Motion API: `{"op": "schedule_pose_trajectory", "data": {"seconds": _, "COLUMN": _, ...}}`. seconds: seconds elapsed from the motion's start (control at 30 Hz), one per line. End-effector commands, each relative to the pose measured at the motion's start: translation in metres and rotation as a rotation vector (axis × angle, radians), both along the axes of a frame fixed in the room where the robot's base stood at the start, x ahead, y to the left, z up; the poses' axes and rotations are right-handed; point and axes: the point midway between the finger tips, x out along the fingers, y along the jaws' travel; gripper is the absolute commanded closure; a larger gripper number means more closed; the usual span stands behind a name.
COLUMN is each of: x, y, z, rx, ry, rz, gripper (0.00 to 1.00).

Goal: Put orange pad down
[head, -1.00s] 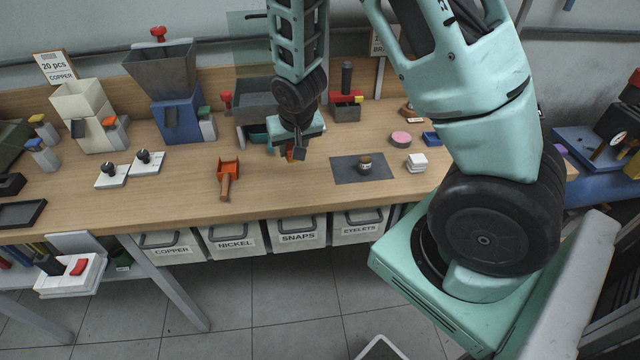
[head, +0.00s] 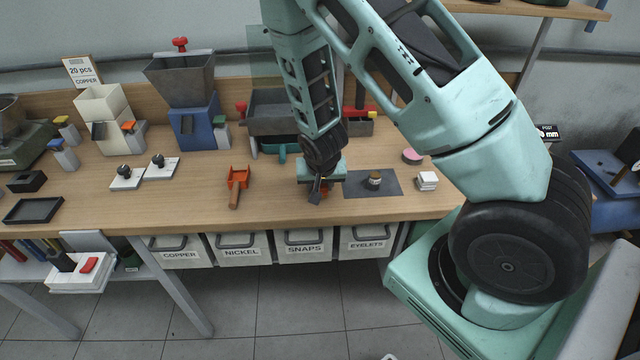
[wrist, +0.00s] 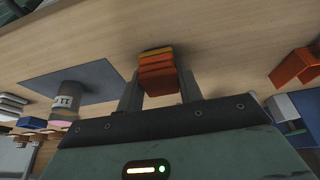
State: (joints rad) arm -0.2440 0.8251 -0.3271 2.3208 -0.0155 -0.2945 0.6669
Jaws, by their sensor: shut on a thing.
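My gripper (wrist: 160,92) is shut on the orange pad (wrist: 157,70), which shows as an orange block between the two fingers in the wrist view. In the head view my gripper (head: 319,190) hangs low over the wooden table, left of the dark grey mat; the pad is mostly hidden there behind the gripper. In the wrist view the table surface lies just beyond the pad. I cannot tell whether the pad touches the table.
The dark mat (head: 392,184) with a small jar (head: 375,179) on it is right of my gripper. White pads (head: 427,180) and a pink disc (head: 411,156) are further right. An orange scoop (head: 237,184) lies left. Bare table separates scoop and gripper.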

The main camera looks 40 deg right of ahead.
Motion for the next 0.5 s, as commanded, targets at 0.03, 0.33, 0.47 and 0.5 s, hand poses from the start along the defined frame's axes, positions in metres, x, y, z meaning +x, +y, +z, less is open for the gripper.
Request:
{"op": "schedule_pose_trajectory", "data": {"seconds": 0.03, "x": -0.0003, "y": 0.0000, "z": -0.0026, "rx": 0.000, "ry": 0.001, "rz": 0.000, "gripper": 0.85}}
{"op": "schedule_pose_trajectory", "data": {"seconds": 0.33, "x": 0.0000, "y": 0.0002, "z": -0.0048, "rx": 0.000, "ry": 0.000, "rz": 0.001, "gripper": 0.85}}
{"op": "schedule_pose_trajectory", "data": {"seconds": 0.47, "x": 0.0000, "y": 0.0002, "z": -0.0084, "rx": 0.000, "ry": 0.000, "rz": 0.001, "gripper": 0.61}}
{"op": "schedule_pose_trajectory", "data": {"seconds": 0.5, "x": 0.0000, "y": 0.0002, "z": -0.0073, "rx": 0.000, "ry": 0.000, "rz": 0.001, "gripper": 0.50}}
